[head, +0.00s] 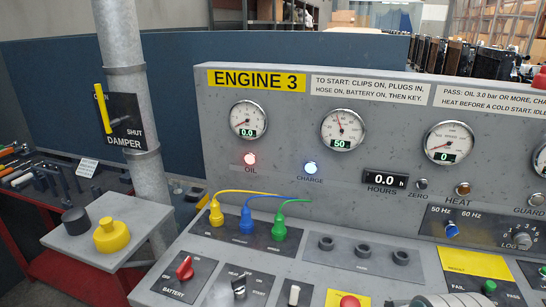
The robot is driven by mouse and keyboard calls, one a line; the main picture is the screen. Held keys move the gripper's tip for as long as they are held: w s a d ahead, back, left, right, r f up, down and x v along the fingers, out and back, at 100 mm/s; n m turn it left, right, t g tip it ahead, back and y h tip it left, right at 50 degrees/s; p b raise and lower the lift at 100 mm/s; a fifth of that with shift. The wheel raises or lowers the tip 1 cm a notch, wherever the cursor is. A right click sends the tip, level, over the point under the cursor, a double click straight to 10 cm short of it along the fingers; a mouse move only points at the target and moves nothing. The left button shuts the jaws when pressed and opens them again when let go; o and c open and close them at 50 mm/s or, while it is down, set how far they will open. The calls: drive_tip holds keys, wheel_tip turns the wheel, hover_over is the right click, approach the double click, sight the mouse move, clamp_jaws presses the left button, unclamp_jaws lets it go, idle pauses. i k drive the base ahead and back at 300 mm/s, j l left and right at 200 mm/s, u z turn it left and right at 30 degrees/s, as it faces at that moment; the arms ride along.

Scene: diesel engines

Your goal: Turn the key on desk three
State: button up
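The desk (270,150) carries a yellow plate reading "ENGINE 3". A small dark switch (238,287) with a light top sits low on the sloping panel. "START" is printed at its right, and it looks like the key switch; its exact position is too small to read. My gripper cannot be made out in the head view. A grey and yellow shape is cut off at the bottom edge, and I cannot tell what it is.
A red battery knob (184,268) is left of the switch; a light-topped toggle (294,294) is right. Yellow, blue and green plugs (247,221) stand behind it. A damper pipe (128,90) and side shelf (100,262) stand left.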

sight(238, 288)
drive_tip(key=i+j, duration=0.1)
drive_tip(key=j, duration=0.8)
drive_tip(key=i+j, duration=0.15)
drive_tip(key=j, duration=0.75)
drive_tip(key=i+u, duration=0.05)
